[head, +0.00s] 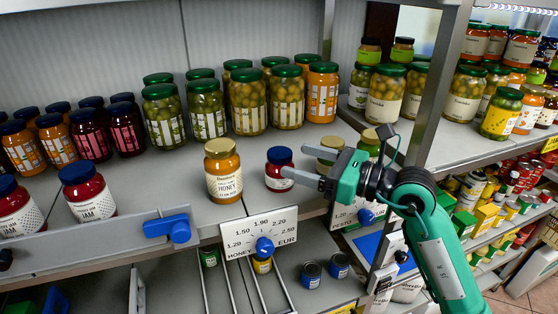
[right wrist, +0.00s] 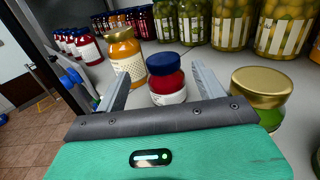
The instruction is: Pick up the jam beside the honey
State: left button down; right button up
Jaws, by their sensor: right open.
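The jam beside the honey is a small red jar with a dark blue lid and pale label (head: 280,170), upright on the shelf. It also shows in the right wrist view (right wrist: 167,82). The honey jar (head: 223,172), amber with a gold lid, stands just left of it, also in the right wrist view (right wrist: 125,55). My right gripper (head: 294,161) is open and reaches in from the right at the jam. In the right wrist view the jam shows between the two fingers (right wrist: 160,75); I cannot tell whether either touches it. My left gripper is not in view.
A gold-lidded green jar (right wrist: 262,95) stands close to the right gripper. Two larger jam jars (head: 88,192) stand at the left front. Rows of olive jars (head: 247,102) fill the back. A price plate (head: 264,235) with a blue knob hangs on the shelf's front edge.

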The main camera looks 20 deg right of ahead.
aim_at(269, 150)
jog(key=x, duration=0.2)
jog(key=shift+w+a, duration=0.2)
jog(key=shift+a, duration=0.05)
jog(key=shift+w+r+p, duration=0.15)
jog(key=shift+p, duration=0.5)
jog(key=p+x, duration=0.2)
jog(key=x, duration=0.2)
jog(key=shift+w+p, duration=0.15)
jog(key=shift+p, duration=0.2)
jog(key=shift+w+a+f, duration=0.15)
jog(key=shift+w+f, duration=0.05)
jog(key=shift+f, duration=0.1)
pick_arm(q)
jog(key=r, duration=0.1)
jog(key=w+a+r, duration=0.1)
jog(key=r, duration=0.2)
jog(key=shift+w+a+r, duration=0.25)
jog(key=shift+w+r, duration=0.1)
pick_arm(e)
jog(key=c, duration=1)
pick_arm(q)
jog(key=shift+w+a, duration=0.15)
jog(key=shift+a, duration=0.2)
pick_arm(e)
jog(key=c, duration=0.3)
jog(key=shift+r, duration=0.1)
